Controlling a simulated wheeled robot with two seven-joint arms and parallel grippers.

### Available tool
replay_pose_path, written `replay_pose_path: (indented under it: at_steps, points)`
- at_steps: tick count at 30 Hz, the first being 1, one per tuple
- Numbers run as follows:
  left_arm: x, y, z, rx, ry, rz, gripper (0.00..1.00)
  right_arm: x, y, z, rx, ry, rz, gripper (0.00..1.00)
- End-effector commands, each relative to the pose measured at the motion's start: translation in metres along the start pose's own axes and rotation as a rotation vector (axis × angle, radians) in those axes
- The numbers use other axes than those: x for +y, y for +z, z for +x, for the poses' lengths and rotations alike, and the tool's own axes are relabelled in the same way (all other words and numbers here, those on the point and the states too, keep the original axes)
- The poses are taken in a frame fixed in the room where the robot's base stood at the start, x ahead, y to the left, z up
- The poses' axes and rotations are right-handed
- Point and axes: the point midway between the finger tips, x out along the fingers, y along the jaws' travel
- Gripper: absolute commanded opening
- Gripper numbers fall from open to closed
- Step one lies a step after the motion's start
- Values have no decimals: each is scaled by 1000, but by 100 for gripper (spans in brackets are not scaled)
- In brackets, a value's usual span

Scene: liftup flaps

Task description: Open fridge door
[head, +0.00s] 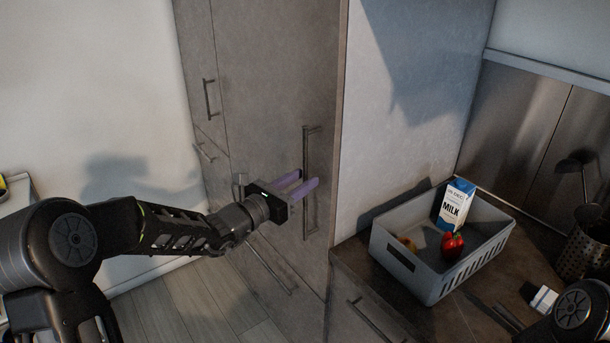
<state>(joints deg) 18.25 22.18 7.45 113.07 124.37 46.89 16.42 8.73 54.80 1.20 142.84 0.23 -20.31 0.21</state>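The tall grey cabinet front with the fridge door (270,110) stands in the middle of the head view, and the door looks shut. A long vertical bar handle (308,148) is near its right edge. My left gripper (308,178) is at the middle of this handle, with its two purple fingers apart and pointing at the door. The fingertips overlap the handle in the picture; I cannot tell whether the bar is between them or they touch it. My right gripper is not in view.
A grey basket (408,270) with a milk carton (455,207), a red pepper (452,245) and a partly hidden yellowish item stands on the counter at right. Smaller handles (209,98) are on the left panels. Floor (190,305) is clear below the gripper.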

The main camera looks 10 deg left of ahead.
Motion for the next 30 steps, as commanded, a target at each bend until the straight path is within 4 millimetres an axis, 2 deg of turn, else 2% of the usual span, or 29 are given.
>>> replay_pose_path:
  at_steps: [4, 13, 25, 30]
  points:
    - [-1, 0, 13, 0, -1, 0, 34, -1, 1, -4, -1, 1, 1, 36]
    - [0, 0, 14, 0, 0, 1, 33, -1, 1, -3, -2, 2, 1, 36]
    - [0, 0, 14, 0, 0, 1, 1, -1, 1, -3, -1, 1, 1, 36]
    - [0, 0, 14, 0, 0, 1, 0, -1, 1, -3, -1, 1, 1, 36]
